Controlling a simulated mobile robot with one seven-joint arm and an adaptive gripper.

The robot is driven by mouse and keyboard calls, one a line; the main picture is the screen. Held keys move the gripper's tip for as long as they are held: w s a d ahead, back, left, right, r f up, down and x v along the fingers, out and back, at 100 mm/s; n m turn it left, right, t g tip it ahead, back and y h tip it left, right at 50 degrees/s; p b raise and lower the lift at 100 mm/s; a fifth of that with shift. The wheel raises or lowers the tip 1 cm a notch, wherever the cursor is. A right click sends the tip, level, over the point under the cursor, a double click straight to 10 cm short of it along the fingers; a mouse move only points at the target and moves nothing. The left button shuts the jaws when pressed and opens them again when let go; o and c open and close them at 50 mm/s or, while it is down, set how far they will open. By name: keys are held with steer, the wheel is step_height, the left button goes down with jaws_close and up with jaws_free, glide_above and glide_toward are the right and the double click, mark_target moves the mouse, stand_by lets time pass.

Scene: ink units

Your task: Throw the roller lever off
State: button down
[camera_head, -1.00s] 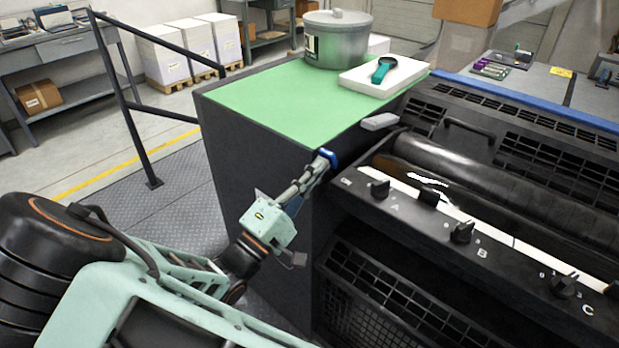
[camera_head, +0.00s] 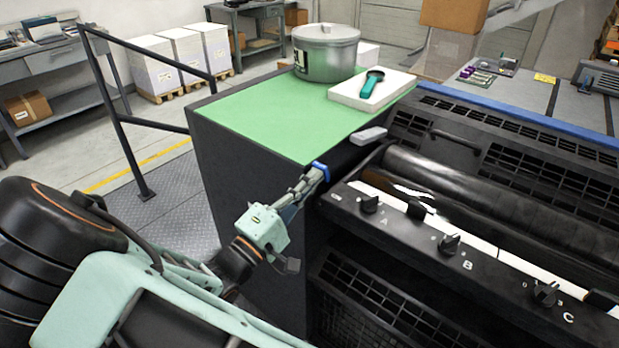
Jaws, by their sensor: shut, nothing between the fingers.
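My gripper (camera_head: 318,174) is shut and empty, its fingers pointing up and right at the front corner of the green-topped cabinet, beside the press. A small blue piece (camera_head: 321,171) shows right at the fingertips; I cannot tell whether it is touched or part of the fingers. The dark roller (camera_head: 440,180) lies across the press to the right. A pale grey handle-like piece (camera_head: 369,135) sticks out near the roller's left end, above and right of the fingertips and apart from them. It may be the roller lever; I cannot tell for sure.
Black knobs marked A (camera_head: 371,204), B (camera_head: 448,244) and C (camera_head: 545,293) sit along the press front. The green cabinet top (camera_head: 250,118) holds a grey pot (camera_head: 326,55) and a white block (camera_head: 345,92) with a teal tool (camera_head: 371,85). A black railing (camera_head: 120,130) stands left.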

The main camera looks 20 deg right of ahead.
steer(key=d+g+y+p, duration=0.1)
steer(key=p, duration=0.1)
steer(key=w+d+r+y+p, duration=0.1)
steer(key=p, duration=0.1)
steer(key=w+d+r+g+y+p, duration=0.1)
steer(key=p, duration=0.1)
steer(key=shift+w+d+r+g, duration=0.25)
steer(key=shift+d+g, duration=0.05)
steer(key=shift+d, duration=0.1)
steer(key=shift+w+d+f+g+y+p, duration=0.15)
steer(key=shift+w+d+g+y+p, duration=0.45)
steer(key=shift+d+y, duration=0.2)
steer(key=shift+w+d+f+g+y+p, duration=0.1)
steer(key=shift+w+d+g+y+p, duration=0.5)
steer(key=shift+y, duration=0.3)
steer(key=shift+d, duration=0.1)
